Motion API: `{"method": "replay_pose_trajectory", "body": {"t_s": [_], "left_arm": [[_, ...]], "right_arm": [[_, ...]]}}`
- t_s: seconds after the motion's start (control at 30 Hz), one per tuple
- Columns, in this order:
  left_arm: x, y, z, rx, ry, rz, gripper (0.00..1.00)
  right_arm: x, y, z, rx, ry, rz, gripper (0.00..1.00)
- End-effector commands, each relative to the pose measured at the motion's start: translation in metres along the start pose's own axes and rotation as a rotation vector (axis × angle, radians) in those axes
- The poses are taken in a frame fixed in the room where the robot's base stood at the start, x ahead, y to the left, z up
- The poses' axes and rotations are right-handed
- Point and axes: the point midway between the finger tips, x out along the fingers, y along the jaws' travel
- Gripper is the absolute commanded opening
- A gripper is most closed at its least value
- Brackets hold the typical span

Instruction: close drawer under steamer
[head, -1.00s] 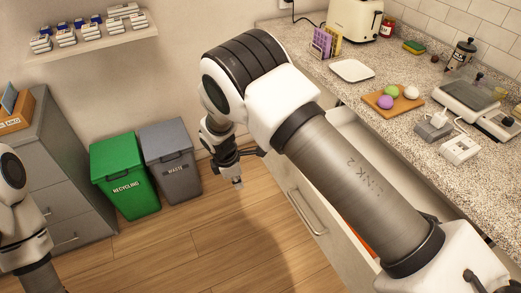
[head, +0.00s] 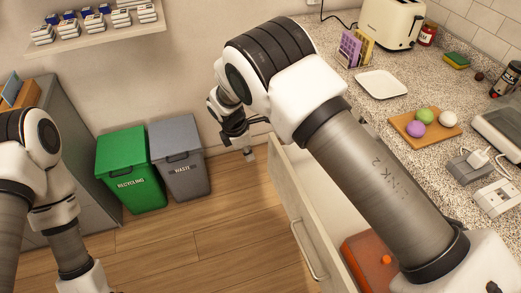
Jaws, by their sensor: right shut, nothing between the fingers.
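A drawer (head: 299,226) under the speckled counter stands open, its pale front with a bar handle standing out over the floor. An orange-red box (head: 366,262) with a lid knob lies inside it, partly hidden by my right arm. My right gripper (head: 249,154) is shut and empty, pointing down beyond the drawer's far end and apart from its front. My left arm is at the left edge, with its gripper out of frame. I cannot make out a steamer for certain; a grey appliance (head: 490,133) is cut off at the right edge.
The counter holds a toaster (head: 390,22), a white plate (head: 381,84), a cutting board (head: 408,127) with coloured balls, and white devices. A green recycling bin (head: 130,165) and a grey waste bin (head: 180,150) stand by the wall. The wood floor (head: 215,240) before the drawer is clear.

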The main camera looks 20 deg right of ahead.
Motion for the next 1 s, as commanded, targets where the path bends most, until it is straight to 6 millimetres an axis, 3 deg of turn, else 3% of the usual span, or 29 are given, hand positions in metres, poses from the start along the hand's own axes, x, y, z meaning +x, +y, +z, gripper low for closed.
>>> {"method": "replay_pose_trajectory", "body": {"t_s": [0.4, 0.5, 0.63, 1.0], "left_arm": [[-0.011, 0.0, 0.0, 0.0, 0.001, 0.0, 0.0], [-0.021, 0.0, 0.0, 0.0, 0.0, 0.0, 0.0], [-0.025, 0.0, 0.0, 0.0, 0.0, 0.0, 0.0], [-0.025, 0.0, 0.0, 0.0, 0.0, 0.0, 0.0]], "right_arm": [[0.088, -0.001, 0.0, 0.001, 0.002, -0.003, 0.0], [0.087, 0.0, 0.023, 0.004, 0.002, -0.001, 0.0], [0.092, -0.001, 0.036, 0.003, 0.001, -0.002, 0.0], [0.095, 0.0, 0.039, 0.001, 0.001, 0.0, 0.0]]}}
